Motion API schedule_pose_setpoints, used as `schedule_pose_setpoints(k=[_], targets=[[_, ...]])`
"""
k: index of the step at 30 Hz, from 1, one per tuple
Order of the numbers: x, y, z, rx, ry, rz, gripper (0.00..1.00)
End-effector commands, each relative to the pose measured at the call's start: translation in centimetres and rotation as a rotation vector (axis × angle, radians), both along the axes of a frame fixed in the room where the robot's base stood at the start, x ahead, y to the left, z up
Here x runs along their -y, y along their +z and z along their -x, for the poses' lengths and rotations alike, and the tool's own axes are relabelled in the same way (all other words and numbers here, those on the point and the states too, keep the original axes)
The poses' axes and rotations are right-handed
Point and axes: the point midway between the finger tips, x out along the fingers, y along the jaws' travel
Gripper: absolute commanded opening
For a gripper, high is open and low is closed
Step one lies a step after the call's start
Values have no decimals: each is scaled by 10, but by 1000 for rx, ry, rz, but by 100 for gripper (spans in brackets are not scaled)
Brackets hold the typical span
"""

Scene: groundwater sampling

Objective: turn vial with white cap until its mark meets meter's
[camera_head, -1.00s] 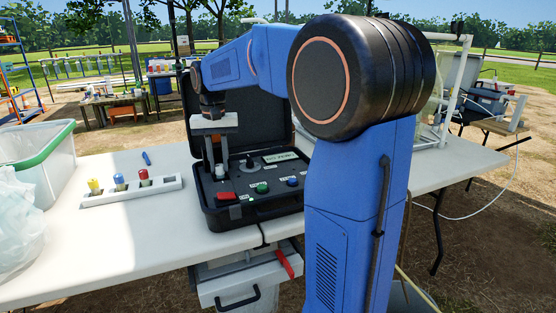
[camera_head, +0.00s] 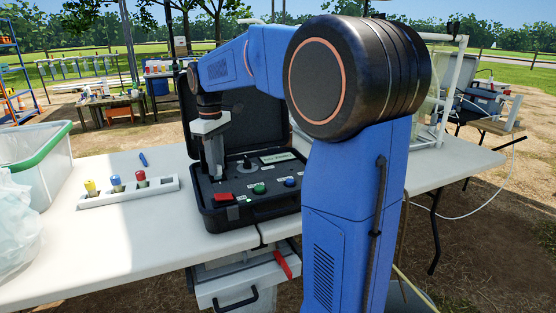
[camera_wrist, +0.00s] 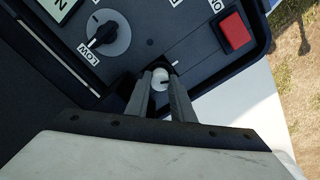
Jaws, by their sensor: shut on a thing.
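The vial with the white cap (camera_wrist: 160,77) sits in the meter's well, its cap showing between my two fingers in the wrist view. A short dark mark shows on the cap's right side. The cap's mark points right and does not visibly line up with that line. My gripper (camera_wrist: 161,85) is shut on the vial, pointing down at the panel's left side in the head view (camera_head: 217,174). There the vial is hidden.
A red button (camera_wrist: 235,31) and a black dial (camera_wrist: 104,34) lie near the well. A white rack (camera_head: 130,196) with yellow, blue and red capped vials stands left of the meter. A green-rimmed tub (camera_head: 45,150) is farther left. The case lid stands open behind my gripper.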

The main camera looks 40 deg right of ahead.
Motion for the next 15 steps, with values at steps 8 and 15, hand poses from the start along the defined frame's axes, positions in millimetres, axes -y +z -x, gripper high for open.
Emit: schedule_pose_setpoints(k=[8,15], targets=[[0,0,0,0,226,0,11],[0,0,0,0,357,0,11]])
